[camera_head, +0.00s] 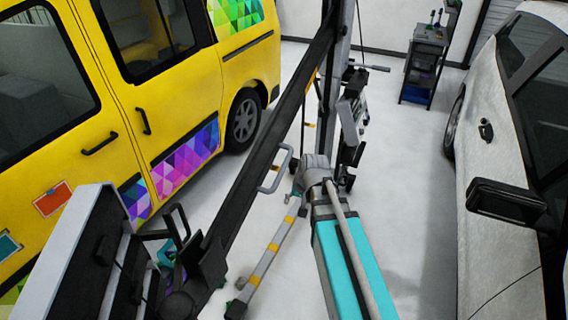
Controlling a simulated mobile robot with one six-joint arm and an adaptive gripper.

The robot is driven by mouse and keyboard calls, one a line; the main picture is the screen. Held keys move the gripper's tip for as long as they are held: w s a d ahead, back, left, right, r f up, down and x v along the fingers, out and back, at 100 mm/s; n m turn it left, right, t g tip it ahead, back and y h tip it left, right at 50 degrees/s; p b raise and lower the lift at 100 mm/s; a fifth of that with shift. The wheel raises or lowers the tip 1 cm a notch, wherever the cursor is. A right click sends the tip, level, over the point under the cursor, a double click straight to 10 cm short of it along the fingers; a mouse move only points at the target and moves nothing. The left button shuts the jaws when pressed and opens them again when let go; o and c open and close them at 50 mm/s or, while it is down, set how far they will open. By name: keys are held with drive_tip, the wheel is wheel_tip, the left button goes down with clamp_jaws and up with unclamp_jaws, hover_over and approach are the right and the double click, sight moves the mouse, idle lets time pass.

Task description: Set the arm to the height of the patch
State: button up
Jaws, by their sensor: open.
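The yellow van (215,75) stands along the left side with its doors facing the aisle. A small orange patch (53,200) with a pale border sits on its door at the far left. A teal patch (8,246) is cut by the left edge, lower down. Purple and pink triangle-pattern wrap (185,160) covers the van's lower panels, and green and rainbow wrap (236,15) shows near its top. A grey case with black fittings stands in front of the door at lower left and hides part of it. I cannot pick out my gripper surely among the dark parts.
A white car (500,130) with a black mirror (508,202) stands at right. A dark shelf cart (425,70) stands at the back right. A post with black and grey fittings rises in the middle. Yellow-banded legs (268,255) lie low near it. Pale floor (405,170) is clear to its right.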

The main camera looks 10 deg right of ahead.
sight(284, 168)
drive_tip(key=w+d+r+m+t+y+p, duration=0.1)
drive_tip(key=w+d+r+m+t+p, duration=0.2)
drive_tip(key=w+r, duration=0.5)
drive_tip(key=w+p, duration=0.1)
drive_tip(key=w, duration=0.2)
drive_tip(key=shift+w+d+r+t, duration=0.2)
drive_tip(key=shift+r+t, duration=0.1)
drive_tip(key=shift+t, duration=0.1)
drive_tip(key=shift+f+y, duration=0.15)
drive_tip(key=shift+y, duration=0.15)
drive_tip(key=b+x, duration=1)
drive_tip(key=x, duration=0.3)
drive_tip(key=shift+w+a+f+b, duration=0.1)
drive_tip(key=shift+w+f+b, duration=0.15)
drive_tip(key=shift+b, duration=0.1)
drive_tip(key=shift+c, duration=0.3)
clamp_jaws()
